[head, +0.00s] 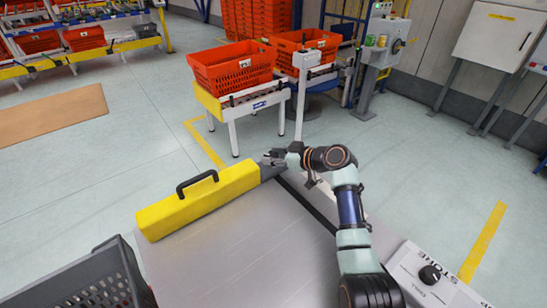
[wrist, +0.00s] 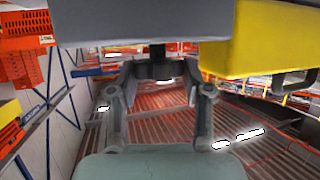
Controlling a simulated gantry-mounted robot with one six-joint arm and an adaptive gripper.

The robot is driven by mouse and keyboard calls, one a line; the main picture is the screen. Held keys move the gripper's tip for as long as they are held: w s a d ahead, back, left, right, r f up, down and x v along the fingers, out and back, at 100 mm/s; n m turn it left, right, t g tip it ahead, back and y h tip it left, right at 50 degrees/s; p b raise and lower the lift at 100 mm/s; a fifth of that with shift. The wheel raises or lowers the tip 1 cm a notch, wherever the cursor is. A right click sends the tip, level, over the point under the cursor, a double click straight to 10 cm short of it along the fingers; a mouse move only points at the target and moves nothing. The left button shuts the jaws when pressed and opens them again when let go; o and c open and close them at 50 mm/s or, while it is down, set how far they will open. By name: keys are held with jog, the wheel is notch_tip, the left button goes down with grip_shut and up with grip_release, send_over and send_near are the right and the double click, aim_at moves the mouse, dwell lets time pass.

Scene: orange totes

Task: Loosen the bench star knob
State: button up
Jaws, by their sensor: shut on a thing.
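The star knob (wrist: 158,69) is dark and sits on a short black stem against a grey block (wrist: 150,22) in the wrist view. My gripper (wrist: 160,78) is shut on the knob, with one finger on each side of it. In the head view my gripper (head: 273,159) is at the grey end piece of the yellow beam (head: 200,203), at the bench's far edge. The knob is too small and too hidden to make out there. The yellow beam also shows in the wrist view (wrist: 262,38).
The grey bench top (head: 235,255) is mostly clear. A black handle (head: 197,182) stands up from the beam. A grey crate (head: 85,285) is at front left, and a control box with a black dial (head: 430,274) at front right. Orange totes (head: 232,68) stand beyond on a conveyor.

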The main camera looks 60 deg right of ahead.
jog(key=shift+f, duration=0.1)
jog(key=o, duration=0.9)
jog(key=shift+d, duration=0.15)
jog(key=shift+s, duration=0.15)
jog(key=v, duration=1.2)
